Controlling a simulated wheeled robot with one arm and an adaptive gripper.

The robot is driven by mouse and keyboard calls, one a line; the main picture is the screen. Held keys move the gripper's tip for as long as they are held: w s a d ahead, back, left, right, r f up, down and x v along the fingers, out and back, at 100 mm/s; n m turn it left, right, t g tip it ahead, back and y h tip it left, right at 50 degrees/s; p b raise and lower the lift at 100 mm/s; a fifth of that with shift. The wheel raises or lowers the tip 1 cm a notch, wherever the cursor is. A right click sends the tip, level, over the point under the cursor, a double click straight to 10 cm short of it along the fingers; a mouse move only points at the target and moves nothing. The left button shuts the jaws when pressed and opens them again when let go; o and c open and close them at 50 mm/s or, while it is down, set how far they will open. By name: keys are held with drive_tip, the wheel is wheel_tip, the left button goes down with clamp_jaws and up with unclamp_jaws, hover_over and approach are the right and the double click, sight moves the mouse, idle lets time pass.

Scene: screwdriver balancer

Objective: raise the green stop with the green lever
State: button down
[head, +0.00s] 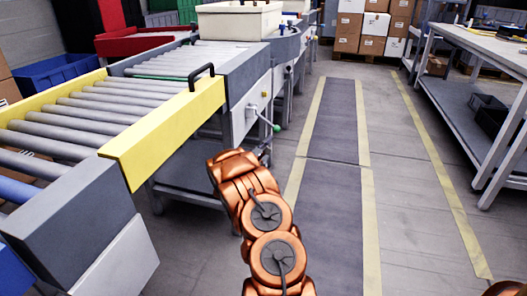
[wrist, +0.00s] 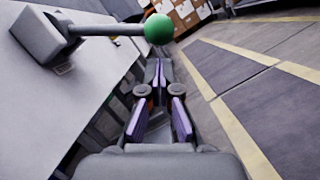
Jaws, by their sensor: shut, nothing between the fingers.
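The green lever's round green knob (wrist: 158,29) is large at the top of the wrist view, on a grey rod (wrist: 105,30) that runs left to a grey pivot block (wrist: 38,36). My gripper (wrist: 159,72) is shut and empty, its tips just below the knob in that picture; I cannot tell whether they touch. A thin green strip (head: 158,77), perhaps the green stop, lies low among the rollers.
A yellow gate panel (head: 165,130) with a black handle crosses the roller conveyor. A cream tote (head: 238,20) stands farther along. Blue and red bins stand behind the conveyor. The marked floor lane (head: 335,120) to the right is clear; a workbench (head: 490,50) stands beyond it.

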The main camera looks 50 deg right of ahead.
drive_tip(key=shift+s+d+r, duration=0.2)
drive_tip(key=shift+d+r, duration=0.25)
drive_tip(key=shift+r, duration=0.1)
drive_tip(key=shift+s+r, duration=0.1)
drive_tip(key=shift+s+d+r+n, duration=0.1)
drive_tip(key=shift+s+r+n, duration=0.1)
drive_tip(key=shift+n, duration=0.3)
